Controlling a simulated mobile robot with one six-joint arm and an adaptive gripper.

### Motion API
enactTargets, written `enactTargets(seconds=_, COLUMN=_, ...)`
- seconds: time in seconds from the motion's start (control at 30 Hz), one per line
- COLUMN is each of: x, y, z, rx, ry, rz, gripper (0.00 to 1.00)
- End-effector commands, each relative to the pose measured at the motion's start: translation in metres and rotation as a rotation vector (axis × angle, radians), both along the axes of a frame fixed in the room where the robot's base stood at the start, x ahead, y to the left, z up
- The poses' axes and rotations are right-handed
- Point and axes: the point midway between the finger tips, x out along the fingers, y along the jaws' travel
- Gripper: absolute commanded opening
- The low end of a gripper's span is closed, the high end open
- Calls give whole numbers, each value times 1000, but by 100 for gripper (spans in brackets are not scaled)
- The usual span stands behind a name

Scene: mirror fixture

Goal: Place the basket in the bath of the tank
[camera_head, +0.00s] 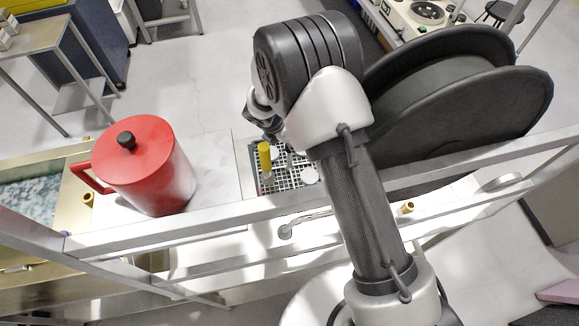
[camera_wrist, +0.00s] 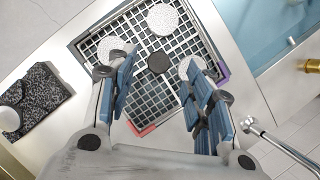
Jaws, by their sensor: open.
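A square grid basket (camera_head: 291,183) sits in a recess of the pale bench, below my gripper. In the wrist view the basket (camera_wrist: 146,48) has a dark lattice, a red corner mark and a purple one. White discs and one dark disc lie on it. My gripper (camera_wrist: 163,92) is open, its blue-padded fingers spread over the basket with nothing seen held between them. In the head view my gripper (camera_head: 270,132) is small and partly hidden by my arm. A brass-coloured tank (camera_head: 72,210) with a bath of rippled teal liquid (camera_head: 36,194) stands at the left.
A large red lidded jug (camera_head: 151,175) stands between the tank and the basket. A yellow upright piece (camera_head: 265,158) is by the basket. Pale rails (camera_head: 200,218) cross the foreground. A big black reel (camera_head: 440,110) stands at the right. A dark speckled block (camera_wrist: 38,98) lies left.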

Motion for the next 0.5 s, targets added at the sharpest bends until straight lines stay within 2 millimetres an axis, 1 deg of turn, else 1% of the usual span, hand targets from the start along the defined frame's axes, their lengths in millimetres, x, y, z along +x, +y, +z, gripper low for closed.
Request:
enactTargets(seconds=0.03, x=2, y=-2, z=-7, rx=0, ry=1, rz=-1, gripper=48)
enactTargets(seconds=0.27, x=6, y=-3, z=-21, rx=-1, ry=1, rz=1, gripper=48)
enactTargets(seconds=0.4, x=10, y=-5, z=-44, rx=-1, ry=2, rz=1, gripper=48)
enactTargets(seconds=0.5, x=15, y=-8, z=-56, rx=0, ry=1, rz=-1, gripper=48)
